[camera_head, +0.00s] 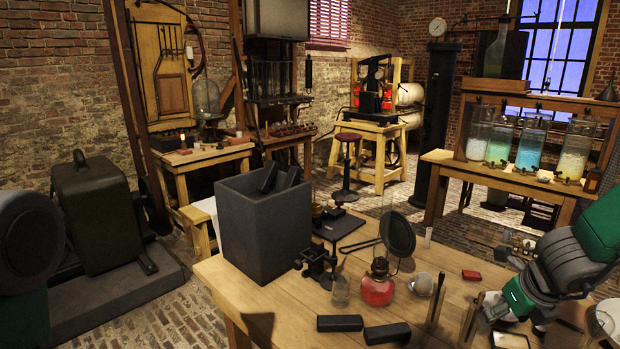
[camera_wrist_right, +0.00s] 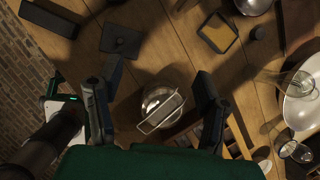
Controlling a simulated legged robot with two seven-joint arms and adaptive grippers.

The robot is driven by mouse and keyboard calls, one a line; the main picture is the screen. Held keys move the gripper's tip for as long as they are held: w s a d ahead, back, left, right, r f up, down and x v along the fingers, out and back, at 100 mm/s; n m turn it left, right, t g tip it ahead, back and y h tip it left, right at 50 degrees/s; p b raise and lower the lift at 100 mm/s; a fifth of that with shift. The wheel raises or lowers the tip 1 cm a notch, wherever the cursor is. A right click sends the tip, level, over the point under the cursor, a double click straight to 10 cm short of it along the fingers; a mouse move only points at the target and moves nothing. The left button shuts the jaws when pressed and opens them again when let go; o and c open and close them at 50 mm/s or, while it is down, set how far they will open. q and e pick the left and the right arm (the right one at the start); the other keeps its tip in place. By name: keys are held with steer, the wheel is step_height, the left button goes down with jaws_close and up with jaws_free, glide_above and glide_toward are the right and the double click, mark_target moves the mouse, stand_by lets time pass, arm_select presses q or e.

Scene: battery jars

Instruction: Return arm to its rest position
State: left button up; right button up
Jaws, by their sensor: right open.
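My right arm (camera_head: 565,260), green and dark grey, reaches in from the right edge over the front table. Its gripper (camera_head: 455,308) is low over the table's right part. In the wrist view the gripper (camera_wrist_right: 155,100) is open, its two dark fingers spread apart. A round glass vessel with a metal frame or handle (camera_wrist_right: 160,108) shows between and beyond the fingers; I see no grip on it. My left gripper is not in view. Glass battery jars (camera_head: 529,145) with white, green and blue contents stand on a wooden rack at the right back.
The wooden table (camera_head: 275,292) holds a dark grey open box (camera_head: 265,230) with black blocks inside, a red lamp (camera_head: 378,285), a round black disc (camera_head: 397,235) and two black blocks (camera_head: 340,323). Small items crowd its right side. A stool (camera_head: 348,160) stands behind.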

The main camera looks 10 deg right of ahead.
steer(key=s+a+f+n+g, duration=0.1)
steer(key=s+a+f+n, duration=0.1)
steer(key=s+f+n, duration=0.3)
steer(key=s+a+f+n+g+h, duration=0.1)
steer(key=s+a+f+n, duration=0.2)
steer(key=n, duration=0.9)
steer(key=s+a+f+n, duration=0.3)
steer(key=s+f+n, duration=0.4)
steer(key=f+n, duration=0.1)
steer(key=shift+s+n+g+h, duration=0.2)
steer(key=shift+n+g+h, duration=0.1)
steer(key=shift+g, duration=0.1)
steer(key=s+a+f+n+g+y+b, duration=0.1)
steer(key=s+a+f+n, duration=0.25)
steer(key=s+n, duration=0.2)
steer(key=s+a+f+n+y, duration=0.1)
steer(key=s+a+f+n, duration=0.1)
steer(key=s+a+n, duration=0.3)
arm_select(q)
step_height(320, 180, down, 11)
steer(key=b, duration=1)
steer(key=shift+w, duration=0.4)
arm_select(e)
step_height(320, 180, down, 10)
steer(key=d+n, duration=0.1)
steer(key=shift+w, duration=0.15)
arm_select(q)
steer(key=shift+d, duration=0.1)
arm_select(e)
steer(key=shift+d+r, duration=0.1)
